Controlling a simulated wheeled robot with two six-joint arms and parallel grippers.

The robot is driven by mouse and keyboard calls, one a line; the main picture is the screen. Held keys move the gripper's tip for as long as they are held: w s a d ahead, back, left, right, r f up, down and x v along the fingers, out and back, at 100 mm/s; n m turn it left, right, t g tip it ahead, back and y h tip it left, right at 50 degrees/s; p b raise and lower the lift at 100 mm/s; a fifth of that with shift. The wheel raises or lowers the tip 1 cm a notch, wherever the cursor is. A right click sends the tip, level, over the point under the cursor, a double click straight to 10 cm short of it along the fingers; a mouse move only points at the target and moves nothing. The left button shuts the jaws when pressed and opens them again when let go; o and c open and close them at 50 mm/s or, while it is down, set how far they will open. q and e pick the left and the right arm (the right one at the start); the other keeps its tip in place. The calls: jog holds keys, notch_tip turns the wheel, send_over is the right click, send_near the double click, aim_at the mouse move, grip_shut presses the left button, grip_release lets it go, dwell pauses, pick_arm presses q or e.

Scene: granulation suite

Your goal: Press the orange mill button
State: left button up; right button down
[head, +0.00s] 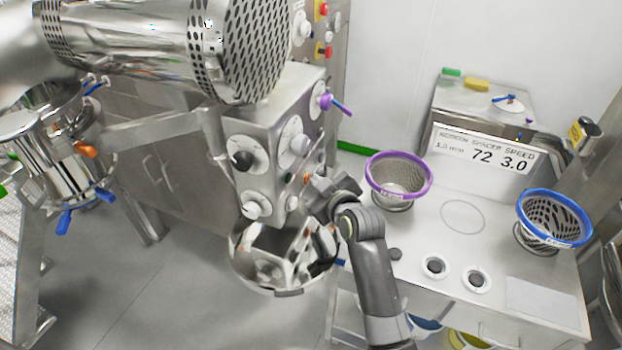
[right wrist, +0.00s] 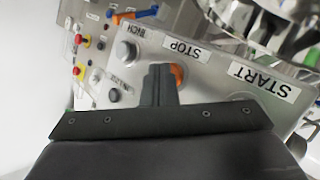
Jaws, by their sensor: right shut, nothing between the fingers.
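The orange button (right wrist: 178,75) shows in the right wrist view on a steel panel, partly hidden behind my closed fingers. An upside-down STOP label (right wrist: 187,50) is just above it, and a START label (right wrist: 262,80) lies to the right. In the head view the orange button (head: 306,178) is a small orange spot on the side of the mill housing (head: 275,125). My right gripper (head: 312,190) is shut and empty, its tips close to that panel beside the button. Whether they touch it I cannot tell. My left gripper is not in view.
A grey button (right wrist: 125,50) sits left of the fingers in the wrist view. A steel bowl (head: 285,265) is under the housing. A bench right of my arm holds a purple-rimmed basket (head: 428,185), a blue-rimmed basket (head: 530,197) and a display (head: 482,150).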

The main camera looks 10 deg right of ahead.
jog(key=shift+d, duration=0.15)
jog(key=shift+s+d+p, duration=0.4)
jog(key=shift+s+d, duration=0.1)
jog(key=shift+d, duration=0.1)
jog(key=s+d, duration=0.1)
jog(key=d, duration=0.1)
jog(key=s+d+p, duration=0.1)
jog(key=d, duration=0.1)
jog(key=shift+s, duration=0.4)
dwell(0.8)
